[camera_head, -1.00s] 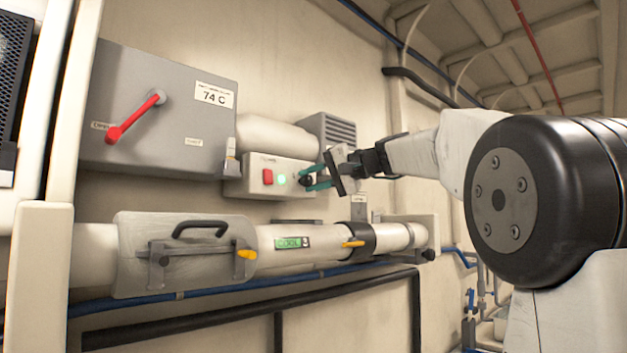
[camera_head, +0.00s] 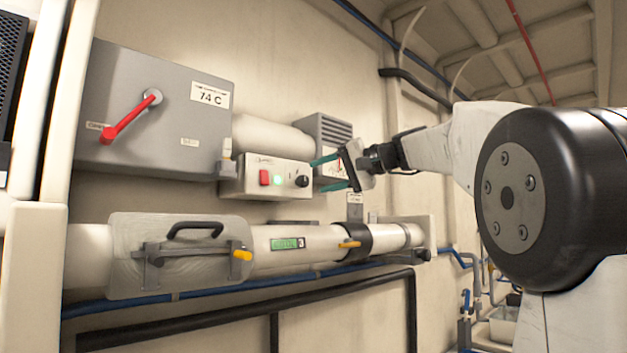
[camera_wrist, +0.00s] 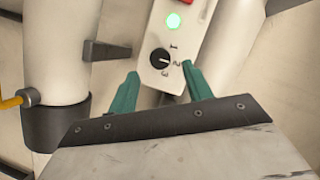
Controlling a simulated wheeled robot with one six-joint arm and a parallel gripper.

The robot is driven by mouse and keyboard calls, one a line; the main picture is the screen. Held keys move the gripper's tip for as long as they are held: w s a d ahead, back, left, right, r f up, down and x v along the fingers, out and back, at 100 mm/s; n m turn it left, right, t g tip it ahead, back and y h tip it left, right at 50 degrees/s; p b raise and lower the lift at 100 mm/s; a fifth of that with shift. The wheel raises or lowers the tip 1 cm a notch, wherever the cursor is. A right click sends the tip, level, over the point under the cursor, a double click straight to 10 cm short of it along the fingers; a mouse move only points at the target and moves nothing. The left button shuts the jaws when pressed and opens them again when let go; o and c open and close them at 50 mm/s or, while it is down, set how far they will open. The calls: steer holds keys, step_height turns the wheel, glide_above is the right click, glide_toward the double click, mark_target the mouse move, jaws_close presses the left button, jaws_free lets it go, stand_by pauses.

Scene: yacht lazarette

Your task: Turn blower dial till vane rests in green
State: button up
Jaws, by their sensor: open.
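The blower dial is a small round black knob (camera_head: 302,181) on the front of a cream control box (camera_head: 240,188). In the wrist view the knob (camera_wrist: 160,58) shows a white pointer mark and the printed numbers 1, 2 and 3 beside it. My gripper (camera_head: 330,173) is open and empty, with teal fingers apart, just right of the knob. In the wrist view its fingertips (camera_wrist: 160,80) lie on either side of and short of the knob, not touching it. A grey louvred vent (camera_head: 333,132) stands behind the gripper; I cannot make out a vane or green zone.
The box also has a red switch (camera_head: 265,177) and a lit green lamp (camera_head: 279,182). A grey cabinet (camera_head: 150,115) with a red lever hangs at left.

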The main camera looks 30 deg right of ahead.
steer(key=shift+v, duration=1.6)
steer(key=shift+a, duration=0.1)
steer(key=s+a+f+n+g+h, duration=0.1)
steer(key=s+a+f+g, duration=0.35)
steer(key=a+f, duration=0.5)
steer(key=s+a+f+n+g+h, duration=0.1)
steer(key=s+a+f+g, duration=0.35)
steer(key=f, duration=0.85)
steer(key=s+a+f+n+g+h, duration=0.1)
steer(key=s+f+n+h, duration=0.1)
steer(key=s+f, duration=0.8)
steer(key=s+a+f+n+g+h, duration=0.2)
steer(key=s+f+h, duration=0.2)
steer(key=s+f, duration=0.7)
steer(key=shift+s+f, duration=0.3)
steer(key=shift+f, duration=0.65)
